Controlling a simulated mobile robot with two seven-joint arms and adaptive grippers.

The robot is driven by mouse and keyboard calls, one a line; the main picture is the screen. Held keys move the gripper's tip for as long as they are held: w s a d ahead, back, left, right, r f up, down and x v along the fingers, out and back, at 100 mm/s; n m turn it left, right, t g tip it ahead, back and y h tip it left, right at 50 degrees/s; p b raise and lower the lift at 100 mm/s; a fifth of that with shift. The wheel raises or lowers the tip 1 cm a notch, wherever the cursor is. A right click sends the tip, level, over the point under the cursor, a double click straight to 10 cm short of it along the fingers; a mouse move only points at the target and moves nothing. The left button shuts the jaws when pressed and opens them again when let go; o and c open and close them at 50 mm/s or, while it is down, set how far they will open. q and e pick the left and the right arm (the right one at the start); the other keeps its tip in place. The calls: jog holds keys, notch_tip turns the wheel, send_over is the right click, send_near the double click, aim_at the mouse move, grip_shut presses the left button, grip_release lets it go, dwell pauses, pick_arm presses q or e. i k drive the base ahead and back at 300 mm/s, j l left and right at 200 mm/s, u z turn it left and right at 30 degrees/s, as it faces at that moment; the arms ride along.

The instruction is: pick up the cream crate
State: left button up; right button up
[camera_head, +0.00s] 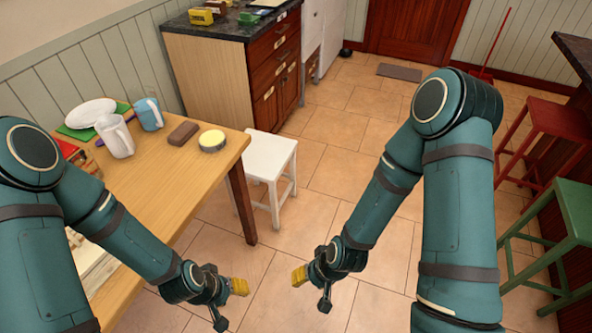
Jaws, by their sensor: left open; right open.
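A cream-coloured, box-like thing (96,262) shows on the left of the table, mostly hidden behind my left arm; it appears to be the cream crate, but its full shape cannot be told. My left gripper (230,303) is open and empty, out past the table's right edge, over the tiled floor, to the right of the cream thing. My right gripper (312,290) is open and empty, also over the floor, facing the left one with a gap between them. Neither gripper touches anything.
The wooden table (185,188) holds a white pitcher (116,137), a blue mug (149,114), a brown block (183,133) and a round yellow-topped tin (212,140). A white stool (270,155) stands beside it. Red (556,117) and green (562,212) stools stand at right. Floor between is clear.

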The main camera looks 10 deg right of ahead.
aim_at(94, 265)
jog(key=j+u, duration=0.15)
jog(key=u, duration=1.25)
jog(key=l+z, duration=0.1)
